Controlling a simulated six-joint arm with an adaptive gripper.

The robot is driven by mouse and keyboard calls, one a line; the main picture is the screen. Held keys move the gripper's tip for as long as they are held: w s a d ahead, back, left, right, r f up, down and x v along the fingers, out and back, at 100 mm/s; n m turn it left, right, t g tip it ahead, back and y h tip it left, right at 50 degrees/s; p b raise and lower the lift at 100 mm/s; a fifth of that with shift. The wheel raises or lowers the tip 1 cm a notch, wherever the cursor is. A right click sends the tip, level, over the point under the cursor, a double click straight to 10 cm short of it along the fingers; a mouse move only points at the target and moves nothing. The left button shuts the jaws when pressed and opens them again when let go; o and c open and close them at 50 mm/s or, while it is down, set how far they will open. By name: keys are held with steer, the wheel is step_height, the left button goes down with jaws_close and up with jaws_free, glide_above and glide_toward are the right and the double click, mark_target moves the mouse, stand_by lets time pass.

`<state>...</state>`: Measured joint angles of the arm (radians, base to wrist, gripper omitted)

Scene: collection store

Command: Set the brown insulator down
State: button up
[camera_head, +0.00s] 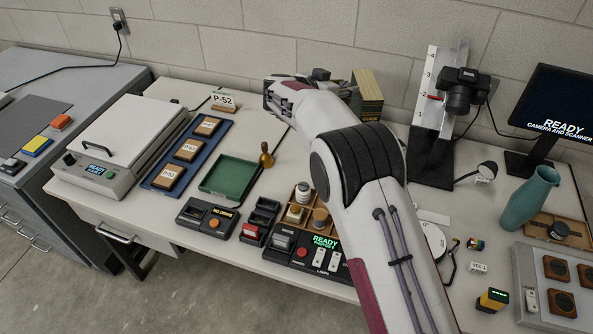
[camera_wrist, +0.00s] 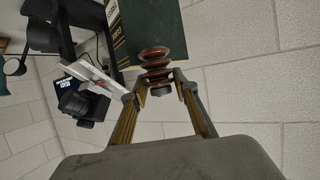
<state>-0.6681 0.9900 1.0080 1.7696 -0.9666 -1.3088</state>
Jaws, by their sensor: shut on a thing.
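The brown insulator (camera_wrist: 155,62), a ribbed, glossy reddish-brown piece, is in the wrist view, between the fingertips of my gripper (camera_wrist: 160,86). The fingers are shut on its narrower dark end, and its ribbed part sticks out beyond them. It appears in front of a dark green book or box (camera_wrist: 148,28); I cannot tell whether they touch. In the head view my arm reaches to the back of the table, and its wrist and links hide the fingers and the insulator.
A row of book-like volumes (camera_head: 368,95) stands at the back by the wall. The camera stand (camera_head: 432,150) is to their right. Bare tabletop (camera_head: 180,92) shows at the back left.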

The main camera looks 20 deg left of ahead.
steer(key=s+a+f+m+g+h, duration=0.1)
steer(key=s+a+f+h, duration=0.1)
steer(key=s+a+f, duration=0.7)
step_height(320, 180, down, 3)
steer(key=shift+s+a+m, duration=0.25)
steer(key=shift+a+m, duration=0.15)
steer(key=shift+a, duration=0.35)
steer(key=shift+f, duration=0.1)
steer(key=shift+f, duration=3)
steer(key=shift+f, duration=1.9)
steer(key=shift+f, duration=0.15)
steer(key=shift+d+f, duration=0.1)
steer(key=shift+f, duration=0.2)
